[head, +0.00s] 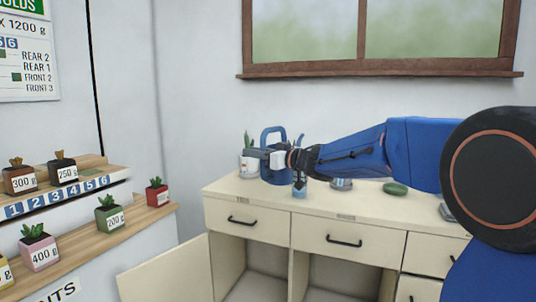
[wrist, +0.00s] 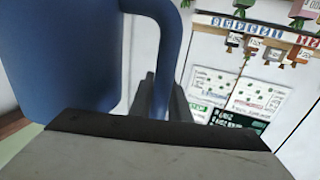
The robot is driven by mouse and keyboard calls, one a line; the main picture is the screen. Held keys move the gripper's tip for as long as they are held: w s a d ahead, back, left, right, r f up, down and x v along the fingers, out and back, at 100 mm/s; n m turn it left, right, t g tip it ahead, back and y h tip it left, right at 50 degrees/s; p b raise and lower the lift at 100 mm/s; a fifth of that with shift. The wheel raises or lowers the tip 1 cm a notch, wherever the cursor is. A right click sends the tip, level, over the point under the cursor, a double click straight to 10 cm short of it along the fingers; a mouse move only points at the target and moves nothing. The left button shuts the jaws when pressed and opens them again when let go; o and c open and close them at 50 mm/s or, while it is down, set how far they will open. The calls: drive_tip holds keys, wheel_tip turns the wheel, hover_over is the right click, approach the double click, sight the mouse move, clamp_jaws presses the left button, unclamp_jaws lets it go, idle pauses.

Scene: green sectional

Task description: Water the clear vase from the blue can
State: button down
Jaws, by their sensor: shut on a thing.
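The blue can (head: 273,172) is at the back left of the cream counter, its looped handle rising above it. In the wrist view the can's blue body (wrist: 60,60) fills the upper left. My gripper (head: 270,158) is shut on the can's handle, which passes between the fingers in the wrist view (wrist: 160,105). I cannot tell whether the can touches the counter. A small bluish, see-through vessel (head: 299,189), which looks like the clear vase, stands at the counter's front edge, right of the can and below my wrist. Its upper part is hard to make out.
A white pot with a plant (head: 248,163) stands close left of the can. A small grey-blue item (head: 341,184) and a green oval item (head: 395,188) lie to the right on the counter (head: 235,190). A cabinet door (head: 165,272) hangs open below. Shelves with labelled pots (head: 110,215) are left.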

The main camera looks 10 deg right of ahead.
drive_tip(key=shift+s+a, duration=0.1)
drive_tip(key=shift+a, duration=0.45)
wheel_tip(320, 180, down, 3)
drive_tip(key=shift+f+m, duration=0.1)
drive_tip(key=shift+m, duration=0.7)
drive_tip(key=shift+r, duration=0.25)
drive_tip(key=shift+r+m, duration=0.3)
drive_tip(key=shift+r, duration=0.7)
idle(0.8)
drive_tip(key=shift+d+r+m, duration=0.1)
drive_tip(key=shift+r+m, duration=0.3)
drive_tip(key=shift+r, duration=0.2)
idle(0.9)
